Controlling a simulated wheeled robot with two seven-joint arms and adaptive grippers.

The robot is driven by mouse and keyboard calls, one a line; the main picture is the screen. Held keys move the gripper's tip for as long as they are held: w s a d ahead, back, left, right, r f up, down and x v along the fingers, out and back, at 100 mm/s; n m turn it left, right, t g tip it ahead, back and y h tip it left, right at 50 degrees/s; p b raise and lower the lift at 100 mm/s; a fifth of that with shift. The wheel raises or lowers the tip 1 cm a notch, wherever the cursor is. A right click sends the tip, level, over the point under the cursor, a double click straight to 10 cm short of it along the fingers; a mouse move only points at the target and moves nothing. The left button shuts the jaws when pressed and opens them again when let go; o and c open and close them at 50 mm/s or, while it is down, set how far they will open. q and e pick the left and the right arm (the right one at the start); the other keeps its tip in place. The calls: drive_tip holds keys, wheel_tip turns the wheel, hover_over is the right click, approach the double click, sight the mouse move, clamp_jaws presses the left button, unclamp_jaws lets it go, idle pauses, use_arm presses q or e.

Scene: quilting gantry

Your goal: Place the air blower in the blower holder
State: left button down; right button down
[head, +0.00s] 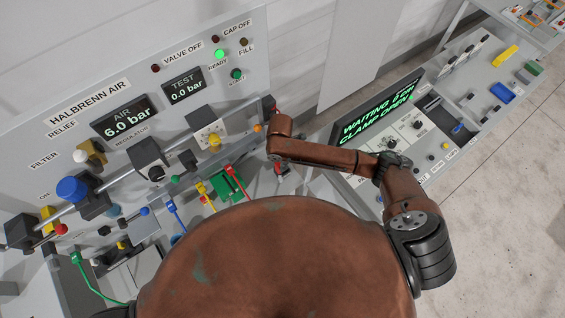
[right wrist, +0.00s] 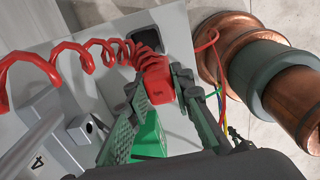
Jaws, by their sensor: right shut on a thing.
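The air blower (right wrist: 157,82) shows in the right wrist view as a red body with a coiled red hose (right wrist: 88,52) running off to the left. My right gripper (right wrist: 156,92) is shut on it, one finger on each side. A green piece (right wrist: 149,142) shows between the fingers, closer to the palm; I cannot tell whether it belongs to the blower. In the head view my right arm reaches to the lower right end of the panel, and its own links hide most of the gripper and blower. I cannot pick out the blower holder with certainty. My left gripper is not in view.
The grey air panel (head: 60,130) carries a rail, knobs and gauges. Coloured cables, such as a yellow one (head: 203,190), hang below it. A console with a dark screen (head: 378,112) stands to the right. Pale floor (head: 500,220) is clear at the far right.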

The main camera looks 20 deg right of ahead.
drive_tip(key=shift+w+d+f, duration=0.3)
drive_tip(key=shift+w+f, duration=0.2)
drive_tip(key=shift+f, duration=0.7)
drive_tip(key=shift+w+d+f, duration=0.25)
drive_tip(key=shift+w+f, duration=0.25)
drive_tip(key=shift+f, duration=0.65)
drive_tip(key=shift+w+d+f, duration=0.3)
drive_tip(key=shift+w+f, duration=0.2)
drive_tip(key=shift+f, duration=0.7)
drive_tip(key=shift+f, duration=0.15)
drive_tip(key=c, duration=1.7)
unclamp_jaws()
wheel_tip(320, 180, up, 12)
drive_tip(key=shift+s+r, duration=0.15)
drive_tip(key=shift+r, duration=0.05)
